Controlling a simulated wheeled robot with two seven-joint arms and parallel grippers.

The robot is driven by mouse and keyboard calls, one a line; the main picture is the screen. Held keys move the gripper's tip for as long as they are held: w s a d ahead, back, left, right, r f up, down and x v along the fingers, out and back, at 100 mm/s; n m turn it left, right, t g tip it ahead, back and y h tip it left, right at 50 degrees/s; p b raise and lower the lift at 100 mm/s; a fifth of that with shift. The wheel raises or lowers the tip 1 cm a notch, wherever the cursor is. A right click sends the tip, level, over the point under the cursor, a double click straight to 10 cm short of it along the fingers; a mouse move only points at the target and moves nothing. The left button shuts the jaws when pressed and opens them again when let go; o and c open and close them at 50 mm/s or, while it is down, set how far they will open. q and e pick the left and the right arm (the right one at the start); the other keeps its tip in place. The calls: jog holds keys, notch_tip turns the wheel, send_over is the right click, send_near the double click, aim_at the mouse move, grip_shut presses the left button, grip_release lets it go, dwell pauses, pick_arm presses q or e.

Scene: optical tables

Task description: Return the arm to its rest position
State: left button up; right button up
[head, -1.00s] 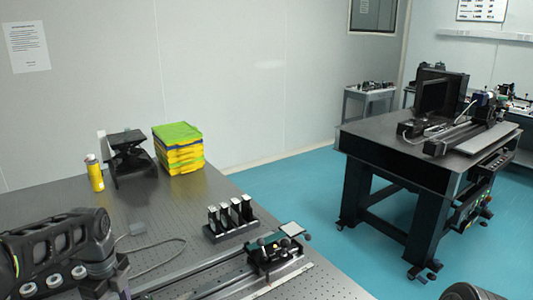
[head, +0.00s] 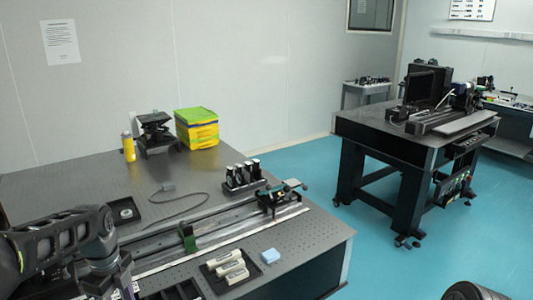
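My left arm (head: 65,240) comes in at the lower left, over the near corner of the optical table (head: 85,172). Its wrist end (head: 108,268) points down to the bottom edge of the head view. The fingers of the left gripper cannot be made out there, so whether it is open, shut or holding something is unclear. My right gripper is not in view.
A second table (head: 365,125) stands right across clear floor.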

pick_arm(q)
jog(key=s+d+f+n+h, duration=0.25)
jog(key=d+f+n, duration=0.55)
jog(key=d+f, duration=1.05)
jog(key=s+d+f+n+h, duration=0.1)
jog(key=s+d+f+n, duration=0.4)
jog(key=s+f+n, duration=0.2)
jog(key=s+d+f+n, duration=0.6)
jog(key=s+f, duration=0.1)
jog(key=s, duration=0.4)
jog(key=shift+n+t+h, duration=0.3)
jog(key=shift+n+h, duration=0.05)
jog(key=shift+n, duration=0.05)
